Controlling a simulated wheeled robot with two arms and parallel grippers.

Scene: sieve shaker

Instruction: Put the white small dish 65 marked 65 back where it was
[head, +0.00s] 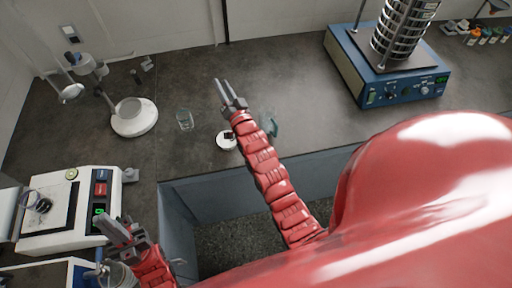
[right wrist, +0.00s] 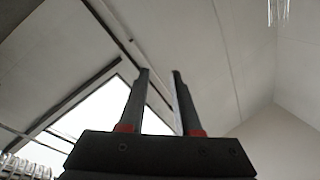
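A small white dish (head: 226,141) stands on the dark bench, just left of my right forearm. A dark patch shows on it; I cannot read a mark. My right gripper (head: 222,84) is above and beyond the dish in the head view. It is open and empty. In the right wrist view its two fingers (right wrist: 160,95) stand apart against the ceiling, with nothing between them. My left gripper (head: 104,218) is at the lower left, over the front right edge of the white balance (head: 62,243). Whether its fingers are open is unclear.
A clear glass beaker (head: 185,120) stands left of the dish. A blue sieve shaker (head: 391,88) is at the back right. A recess opens in the bench front. The back middle of the bench is clear.

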